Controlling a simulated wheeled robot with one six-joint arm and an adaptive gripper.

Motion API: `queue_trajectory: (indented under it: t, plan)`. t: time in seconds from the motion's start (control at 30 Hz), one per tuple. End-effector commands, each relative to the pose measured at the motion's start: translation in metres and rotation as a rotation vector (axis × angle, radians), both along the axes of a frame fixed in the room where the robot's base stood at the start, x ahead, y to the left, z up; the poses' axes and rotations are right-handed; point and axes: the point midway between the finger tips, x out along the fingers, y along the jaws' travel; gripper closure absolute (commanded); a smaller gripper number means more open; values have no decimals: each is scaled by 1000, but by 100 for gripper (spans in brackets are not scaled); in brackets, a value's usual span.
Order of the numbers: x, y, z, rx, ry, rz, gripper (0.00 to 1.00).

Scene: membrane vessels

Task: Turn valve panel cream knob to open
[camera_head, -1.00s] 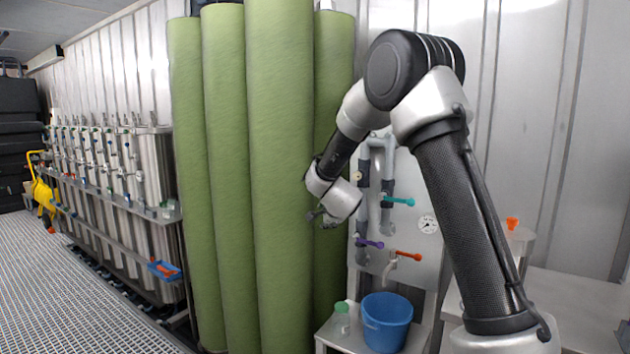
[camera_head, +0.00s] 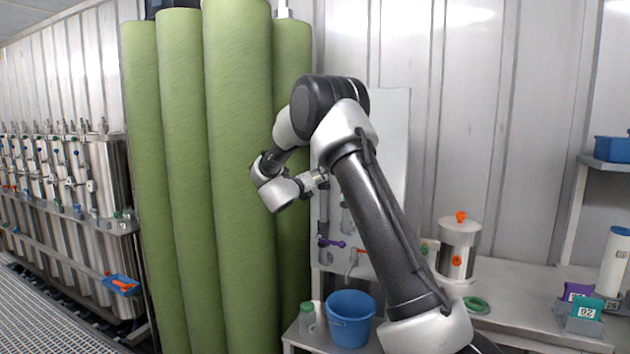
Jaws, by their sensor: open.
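The valve panel (camera_head: 395,115) is a pale board on the wall, largely hidden behind my arm. Grey pipes run down its left part. A purple handle (camera_head: 332,242) and an orange-red handle (camera_head: 352,263) show low on it. I cannot make out a cream knob; my arm covers much of the panel. My gripper (camera_head: 320,178) is open, small in view and points right, in front of the panel's left part above the purple handle. No held object shows in it.
Tall green columns (camera_head: 235,180) stand close left of my gripper. A bench at right holds a steel pot (camera_head: 458,250), a green coil (camera_head: 476,305) and small boxes.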

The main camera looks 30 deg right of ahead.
Motion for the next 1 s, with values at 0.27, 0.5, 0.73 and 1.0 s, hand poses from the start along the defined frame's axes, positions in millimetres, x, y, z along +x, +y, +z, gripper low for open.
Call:
queue_trajectory:
  t: [0.27, 0.5, 0.73, 1.0]
  plan:
    - [4, -5, 0, -1, 1, 0, 52]
    - [4, -5, 0, -1, 1, 0, 83]
    - [4, -5, 0, -2, 2, 0, 99]
    - [4, -5, 0, -41, 54, 1, 99]
